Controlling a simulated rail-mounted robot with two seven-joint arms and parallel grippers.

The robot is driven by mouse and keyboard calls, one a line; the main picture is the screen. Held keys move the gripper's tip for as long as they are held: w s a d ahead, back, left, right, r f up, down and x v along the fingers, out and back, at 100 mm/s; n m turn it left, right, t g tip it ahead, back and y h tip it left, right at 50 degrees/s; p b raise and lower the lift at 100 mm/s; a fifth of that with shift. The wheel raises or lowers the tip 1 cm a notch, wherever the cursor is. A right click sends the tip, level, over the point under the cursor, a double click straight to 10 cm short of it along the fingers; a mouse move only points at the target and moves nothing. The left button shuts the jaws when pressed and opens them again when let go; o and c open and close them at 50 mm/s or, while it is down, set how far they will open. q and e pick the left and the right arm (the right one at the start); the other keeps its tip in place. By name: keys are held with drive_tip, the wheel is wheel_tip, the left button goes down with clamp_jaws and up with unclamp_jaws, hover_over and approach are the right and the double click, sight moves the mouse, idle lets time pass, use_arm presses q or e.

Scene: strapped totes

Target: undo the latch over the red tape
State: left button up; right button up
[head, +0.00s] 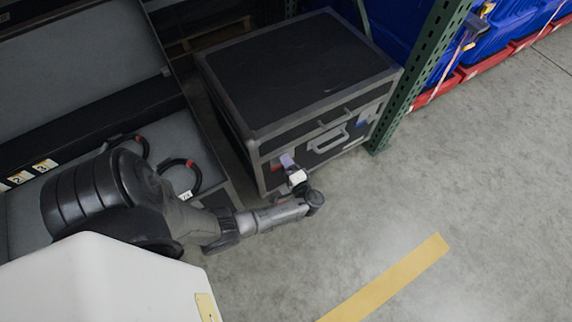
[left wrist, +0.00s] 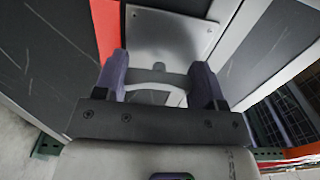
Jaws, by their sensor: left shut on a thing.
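A black case (head: 300,70) with grey edges stands on the floor. A strip of red tape (left wrist: 106,28) runs down its face in the left wrist view, just left of a metal latch plate (left wrist: 172,35). A little red also shows in the head view (head: 276,168). My left gripper (left wrist: 162,80) has its two purple fingers on either side of the latch's curved grey loop (left wrist: 160,76) and is shut on it. In the head view my left gripper (head: 289,166) is at the case's front, near its left corner. It partly hides the latch there. My right gripper is not in view.
A grey handle (head: 328,138) and a blue mark (head: 362,122) are farther right on the case front. A green rack post (head: 415,85) stands close to the case's right. Open concrete floor with a yellow stripe (head: 385,280) lies in front.

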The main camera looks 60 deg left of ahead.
use_arm(q)
drive_tip(key=o, duration=0.9)
drive_tip(key=shift+w+d+p, duration=0.2)
drive_tip(key=shift+d+p, duration=0.15)
drive_tip(key=shift+d, duration=1.95)
drive_tip(key=shift+w+d+p, duration=0.2)
drive_tip(key=shift+d+p, duration=0.2)
drive_tip(key=shift+d, duration=1.9)
drive_tip(key=shift+w+d+p, duration=0.2)
drive_tip(key=shift+d+p, duration=0.15)
drive_tip(key=shift+d, duration=1.95)
